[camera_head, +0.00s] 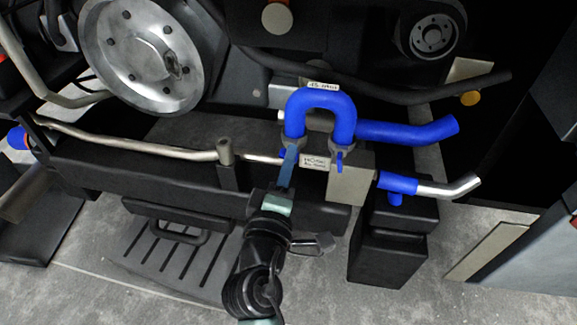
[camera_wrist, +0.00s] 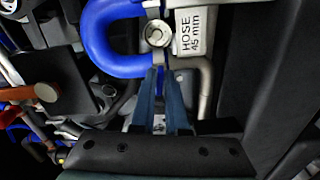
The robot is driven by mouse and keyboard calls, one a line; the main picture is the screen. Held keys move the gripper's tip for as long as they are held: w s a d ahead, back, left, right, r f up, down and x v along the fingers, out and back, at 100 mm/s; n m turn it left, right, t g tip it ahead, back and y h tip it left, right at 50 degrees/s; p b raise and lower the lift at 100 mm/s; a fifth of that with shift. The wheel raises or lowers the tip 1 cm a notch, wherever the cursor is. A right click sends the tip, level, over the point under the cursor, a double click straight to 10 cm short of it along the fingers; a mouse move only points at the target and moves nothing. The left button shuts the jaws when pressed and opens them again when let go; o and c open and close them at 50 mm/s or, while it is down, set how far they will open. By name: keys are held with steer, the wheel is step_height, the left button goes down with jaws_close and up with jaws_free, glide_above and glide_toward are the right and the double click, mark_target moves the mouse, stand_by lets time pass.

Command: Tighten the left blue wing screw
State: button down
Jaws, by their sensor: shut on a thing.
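The left blue wing screw (camera_head: 283,154) sits under the left clamp of the blue U-shaped hose (camera_head: 320,97); only a small part shows beside my fingers in the head view. My gripper (camera_head: 290,156) reaches up to it from below. In the wrist view my gripper (camera_wrist: 160,74) is shut on the left blue wing screw (camera_wrist: 160,81), which shows as a blue strip between the fingertips. The metal clamp (camera_wrist: 157,34) is just beyond the tips. The right blue wing screw (camera_head: 339,162) hangs free under the right clamp.
A labelled plate (camera_head: 315,162) lies between the clamps, and a tag reading "HOSE 45 min" (camera_wrist: 190,30) is close right of the fingers in the wrist view. A metal pipe (camera_head: 170,150) runs left. A grey box (camera_head: 350,180) and dark bottle-like block (camera_head: 390,245) stand right.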

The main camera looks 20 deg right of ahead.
steer(key=shift+a+f+m+b, duration=0.15)
steer(key=shift+m+b, duration=1.9)
steer(key=shift+m, duration=1.25)
steer(key=shift+d+f+m+b, duration=0.1)
steer(key=shift+m+b, duration=1.9)
steer(key=shift+m, duration=1.3)
steer(key=shift+w, duration=0.1)
steer(key=c, duration=1)
jaws_free()
steer(key=shift+r, duration=0.1)
steer(key=shift+o, duration=0.2)
steer(key=shift+a, duration=0.1)
steer(key=p+v, duration=0.1)
steer(key=v, duration=1.2)
steer(key=shift+p, duration=0.4)
